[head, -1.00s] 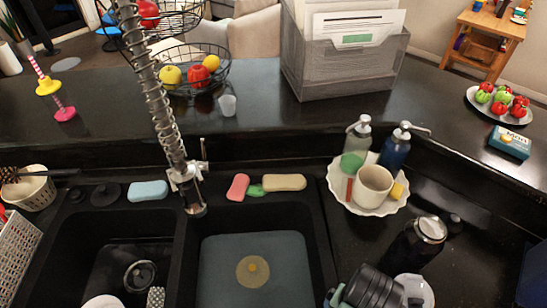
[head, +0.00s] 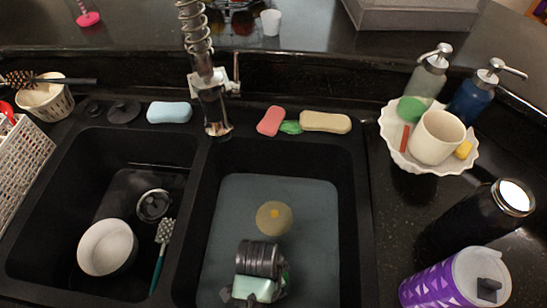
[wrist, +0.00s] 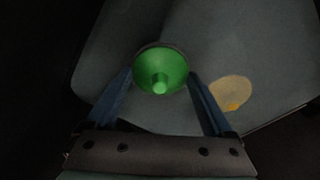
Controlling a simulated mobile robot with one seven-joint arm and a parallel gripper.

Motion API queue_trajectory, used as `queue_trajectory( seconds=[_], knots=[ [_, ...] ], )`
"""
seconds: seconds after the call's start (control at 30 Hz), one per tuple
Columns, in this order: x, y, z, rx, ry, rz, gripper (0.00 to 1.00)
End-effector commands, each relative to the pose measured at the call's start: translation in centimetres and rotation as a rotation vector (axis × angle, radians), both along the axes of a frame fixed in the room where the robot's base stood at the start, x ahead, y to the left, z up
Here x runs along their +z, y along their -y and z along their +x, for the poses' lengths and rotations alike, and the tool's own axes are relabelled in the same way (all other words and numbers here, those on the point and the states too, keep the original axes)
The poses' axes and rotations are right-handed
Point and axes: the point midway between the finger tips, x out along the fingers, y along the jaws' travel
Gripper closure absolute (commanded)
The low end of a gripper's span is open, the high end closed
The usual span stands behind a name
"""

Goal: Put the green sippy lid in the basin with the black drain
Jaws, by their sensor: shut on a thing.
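The green sippy lid (wrist: 160,72) sits between the fingers of my gripper (wrist: 161,77) in the wrist view, its spout facing the camera. My gripper is shut on it. In the head view my gripper (head: 254,289) is over the right basin (head: 330,225), near the picture's bottom; the lid is hidden there. The right basin has a yellowish drain (head: 274,217), which also shows right of the fingers in the wrist view (wrist: 231,93). The left basin (head: 75,180) has the black drain (head: 153,205).
A white bowl (head: 107,247) and a teal-handled brush (head: 161,250) lie in the left basin. The faucet (head: 212,100) stands behind the divider. A purple tumbler (head: 450,280), a dark bottle (head: 475,225) and a scalloped dish (head: 398,150) stand on the right counter.

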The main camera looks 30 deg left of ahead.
Motion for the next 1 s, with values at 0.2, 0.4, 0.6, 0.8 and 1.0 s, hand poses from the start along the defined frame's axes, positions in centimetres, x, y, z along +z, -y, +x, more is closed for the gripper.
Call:
queue_trajectory(
  seconds=[0.2, 0.4, 0.6, 0.8, 1.0],
  knots=[
    [-2.6, 0.0, 0.0, 0.0, 0.0, 0.0, 0.66],
    [-5.3, 0.0, 0.0, 0.001, -0.001, 0.0, 0.66],
    [-6.0, 0.0, 0.1, 0.001, 0.002, 0.001, 0.66],
    [-6.2, 0.0, 0.1, 0.001, 0.0, 0.001, 0.66],
    [-6.3, 0.0, 0.1, 0.001, 0.001, 0.002, 0.0]
  ],
)
